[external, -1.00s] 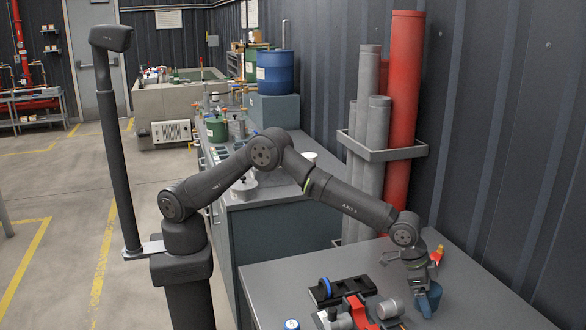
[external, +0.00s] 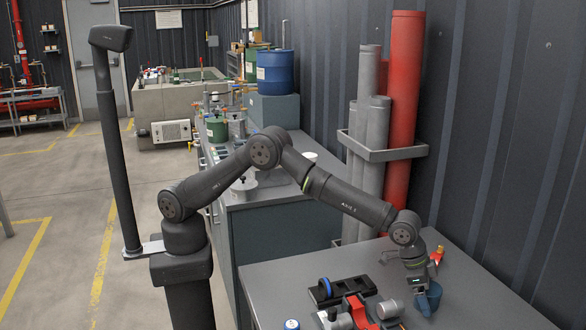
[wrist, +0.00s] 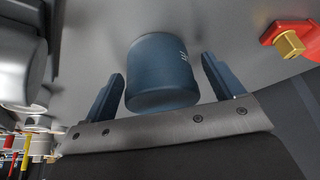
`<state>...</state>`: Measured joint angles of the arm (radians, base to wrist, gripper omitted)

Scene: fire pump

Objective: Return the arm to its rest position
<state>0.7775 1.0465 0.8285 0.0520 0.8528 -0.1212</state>
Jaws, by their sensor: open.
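My gripper (wrist: 165,88) is open in the wrist view. Its two blue-grey fingers stand on either side of a dark blue cylinder (wrist: 162,72), with a visible gap on each side. In the external view my gripper (external: 424,296) is low over the right part of the grey table (external: 480,292), with the arm stretched out to it. The blue cylinder also shows there (external: 433,294), partly hidden by the gripper.
Left of my gripper are a grey cylindrical fitting (external: 390,308), a red part (external: 358,310) and a black holder (external: 343,290). A red and brass fitting (wrist: 290,42) lies right of the gripper. Tall grey and red pipes (external: 403,110) stand in a wall rack behind the table.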

